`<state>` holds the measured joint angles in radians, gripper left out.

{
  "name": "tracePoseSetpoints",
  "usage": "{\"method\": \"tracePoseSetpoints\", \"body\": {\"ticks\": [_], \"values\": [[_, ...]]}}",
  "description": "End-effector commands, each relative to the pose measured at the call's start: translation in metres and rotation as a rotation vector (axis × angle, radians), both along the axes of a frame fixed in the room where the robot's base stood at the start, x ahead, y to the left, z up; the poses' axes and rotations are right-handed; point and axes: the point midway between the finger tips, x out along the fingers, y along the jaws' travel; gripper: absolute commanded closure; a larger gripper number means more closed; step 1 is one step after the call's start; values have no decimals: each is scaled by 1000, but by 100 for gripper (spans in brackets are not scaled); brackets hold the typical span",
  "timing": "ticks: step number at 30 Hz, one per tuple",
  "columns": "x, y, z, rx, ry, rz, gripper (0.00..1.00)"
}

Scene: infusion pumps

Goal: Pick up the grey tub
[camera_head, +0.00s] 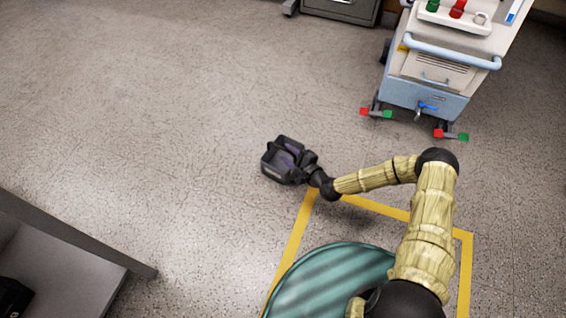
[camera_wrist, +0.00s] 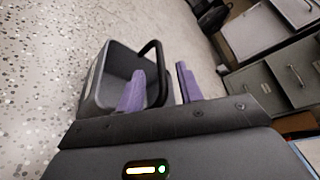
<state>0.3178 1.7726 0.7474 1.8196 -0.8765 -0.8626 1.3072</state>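The grey tub (camera_wrist: 97,82) shows in the wrist view with its open mouth towards the camera and a black handle (camera_wrist: 163,68) at its right side. My gripper (camera_wrist: 160,86) has two purple fingers set apart. The left finger overlaps the tub's mouth, and the right finger is beyond the handle, with a gap visible between handle and finger. In the head view the dark tub (camera_head: 272,170) is at the end of my outstretched arm, against my gripper (camera_head: 290,155). I cannot tell whether the fingers touch the tub, or whether it is clear of the floor.
A white and blue medical cart (camera_head: 432,75) stands at the upper right. Grey drawer cabinets (camera_wrist: 270,90) show in the wrist view. A grey table (camera_head: 75,250) is at the lower left. Yellow tape (camera_head: 295,240) marks the floor near me. The speckled floor at left is clear.

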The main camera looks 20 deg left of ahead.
Motion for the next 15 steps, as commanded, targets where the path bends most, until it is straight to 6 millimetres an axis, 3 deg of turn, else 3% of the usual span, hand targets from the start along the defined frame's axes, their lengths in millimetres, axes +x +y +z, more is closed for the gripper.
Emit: {"method": "tracePoseSetpoints", "body": {"ticks": [6, 15], "values": [[15, 20, -8, 1, 0, 1, 64], [17, 22, -6, 1, 2, 0, 64]]}}
